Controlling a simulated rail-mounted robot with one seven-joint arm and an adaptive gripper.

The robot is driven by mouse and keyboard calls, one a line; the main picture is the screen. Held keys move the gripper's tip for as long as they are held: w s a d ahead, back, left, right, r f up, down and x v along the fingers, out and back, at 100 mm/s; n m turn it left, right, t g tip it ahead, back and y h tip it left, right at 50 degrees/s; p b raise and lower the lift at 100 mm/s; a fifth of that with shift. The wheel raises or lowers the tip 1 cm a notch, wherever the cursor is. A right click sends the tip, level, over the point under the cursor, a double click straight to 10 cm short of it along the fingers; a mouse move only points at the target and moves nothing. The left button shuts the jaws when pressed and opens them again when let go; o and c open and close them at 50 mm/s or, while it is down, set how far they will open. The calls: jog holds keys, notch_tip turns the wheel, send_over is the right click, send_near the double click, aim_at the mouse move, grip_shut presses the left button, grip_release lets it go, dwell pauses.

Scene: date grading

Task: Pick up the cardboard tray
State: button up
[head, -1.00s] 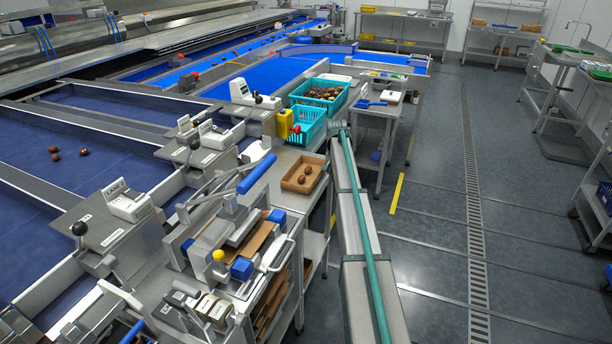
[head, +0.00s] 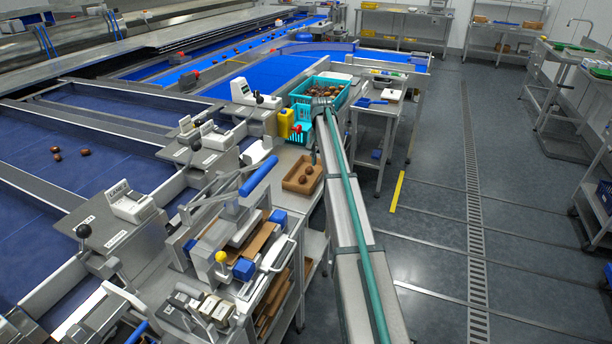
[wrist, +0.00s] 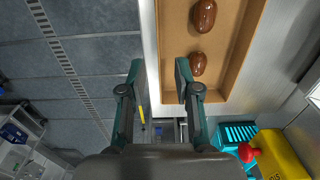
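The cardboard tray (head: 296,188) is an open brown box on the steel bench, with two brown dates (head: 304,179) in it. In the wrist view the tray (wrist: 222,75) fills the upper right, its dates (wrist: 204,16) towards the top. My gripper (wrist: 158,72) is open and empty. One finger shows over the tray's inside and the other beyond its left wall, past the bench edge. In the head view my gripper (head: 314,157) is small and partly hidden by my arm, close to the tray's far right side. I cannot tell its exact height above the rim.
A press with a blue handle (head: 258,176) stands at the front left.

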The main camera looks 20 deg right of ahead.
aim_at(320, 174)
jog(key=shift+s+f+p, duration=0.1)
jog(key=shift+f+p, duration=1.1)
jog(key=shift+f, duration=1.95)
grip_shut()
